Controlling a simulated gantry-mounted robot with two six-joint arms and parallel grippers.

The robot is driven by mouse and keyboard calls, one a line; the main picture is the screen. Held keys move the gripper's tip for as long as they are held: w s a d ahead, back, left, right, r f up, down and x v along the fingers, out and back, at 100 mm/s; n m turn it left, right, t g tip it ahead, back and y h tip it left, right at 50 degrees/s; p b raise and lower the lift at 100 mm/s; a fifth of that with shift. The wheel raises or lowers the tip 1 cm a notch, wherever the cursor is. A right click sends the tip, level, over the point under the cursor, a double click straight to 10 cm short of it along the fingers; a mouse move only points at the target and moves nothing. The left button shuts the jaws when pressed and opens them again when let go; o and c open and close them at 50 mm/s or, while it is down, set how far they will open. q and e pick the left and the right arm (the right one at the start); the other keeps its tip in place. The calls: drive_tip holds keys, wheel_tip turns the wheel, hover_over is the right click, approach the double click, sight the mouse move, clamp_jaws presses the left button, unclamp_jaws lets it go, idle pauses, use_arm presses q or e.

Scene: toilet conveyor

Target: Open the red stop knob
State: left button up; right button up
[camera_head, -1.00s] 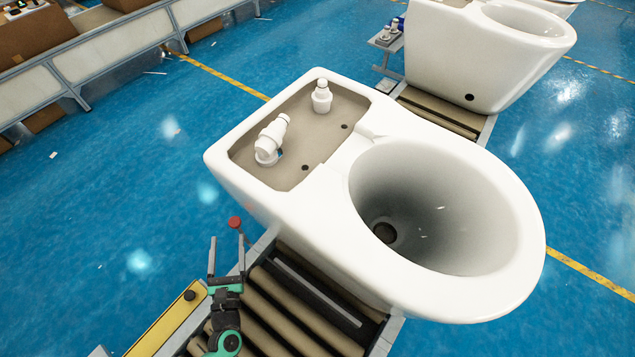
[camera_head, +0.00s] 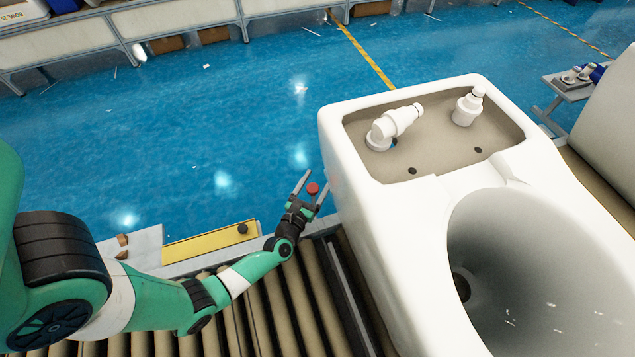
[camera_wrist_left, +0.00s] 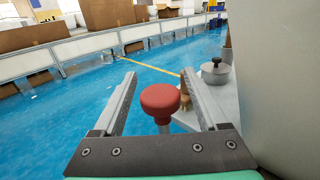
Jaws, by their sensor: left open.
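The red stop knob (camera_head: 313,188) is a round red cap on a short grey post beside the conveyor, just left of the white toilet. My left gripper (camera_head: 312,178) is open, with one finger on each side of the knob. In the left wrist view the red knob (camera_wrist_left: 160,101) stands between the two spread fingers, a little nearer the right one. I see a gap on both sides, and neither finger visibly touches it. My right gripper is not in view.
A white toilet (camera_head: 342,150) stands on the roller conveyor (camera_head: 270,310) close to the right of my left gripper. A yellow panel (camera_head: 205,243) with a black knob (camera_head: 242,229) lies along the conveyor's edge. Blue floor (camera_head: 200,130) beyond is open.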

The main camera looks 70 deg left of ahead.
use_arm(q)
drive_tip(key=shift+w+a, duration=0.15)
drive_tip(key=shift+w, duration=0.1)
clamp_jaws()
idle(1.3)
